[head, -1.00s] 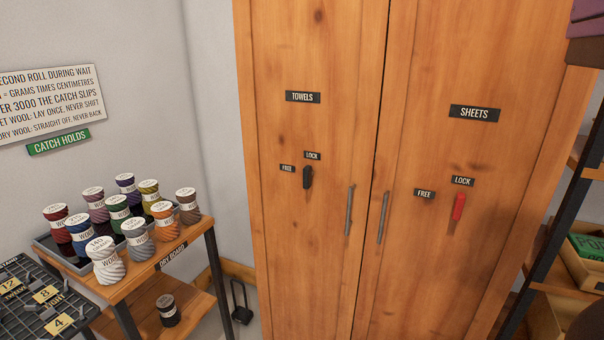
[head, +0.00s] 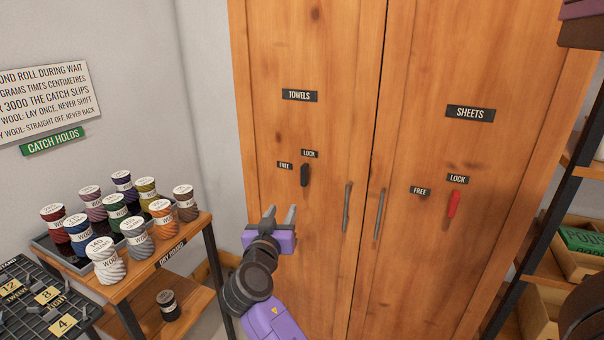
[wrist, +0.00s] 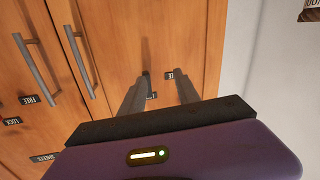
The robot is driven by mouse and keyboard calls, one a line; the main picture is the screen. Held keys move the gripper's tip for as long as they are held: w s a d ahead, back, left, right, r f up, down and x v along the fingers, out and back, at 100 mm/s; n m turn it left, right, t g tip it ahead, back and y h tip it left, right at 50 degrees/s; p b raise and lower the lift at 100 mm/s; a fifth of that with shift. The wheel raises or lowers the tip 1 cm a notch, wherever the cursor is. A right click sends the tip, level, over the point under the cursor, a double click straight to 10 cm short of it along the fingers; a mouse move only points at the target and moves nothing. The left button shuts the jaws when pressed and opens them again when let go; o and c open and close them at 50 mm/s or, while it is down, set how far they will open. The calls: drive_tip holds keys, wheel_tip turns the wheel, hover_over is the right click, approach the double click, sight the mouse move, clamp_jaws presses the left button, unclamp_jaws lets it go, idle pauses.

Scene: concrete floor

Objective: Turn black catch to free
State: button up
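The black catch (head: 305,175) is on the left cupboard door, below the TOWELS label (head: 299,95). It stands upright under the small LOCK label (head: 309,154), with the FREE label (head: 285,165) to its upper left. My gripper (head: 281,212) is open and empty, below and left of the catch in the head view and apart from it. In the wrist view my open gripper (wrist: 163,80) points at the door, with the FREE label (wrist: 169,75) between its fingers. I cannot clearly tell the catch from the dark left fingertip there.
A red catch (head: 453,204) is on the right door under its own LOCK label. Two grey bar handles (head: 347,207) flank the door seam. A wooden rack with wool spools (head: 137,237) stands at the left, and a shelf (head: 560,215) at the right.

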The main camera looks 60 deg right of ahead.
sight(303, 171)
drive_tip(key=d+r+m+g, duration=0.1)
drive_tip(key=d+r, duration=0.1)
drive_tip(key=d, duration=0.1)
drive_tip(key=d+r+m+g+p, duration=0.1)
drive_tip(key=d+r, duration=0.1)
drive_tip(key=d, duration=0.2)
drive_tip(key=d+r+m+g+h+p, duration=0.1)
drive_tip(key=d+r+m+g, duration=0.1)
drive_tip(key=d, duration=0.2)
drive_tip(key=shift+s+r, duration=0.1)
drive_tip(key=shift+r, duration=0.25)
clamp_jaws()
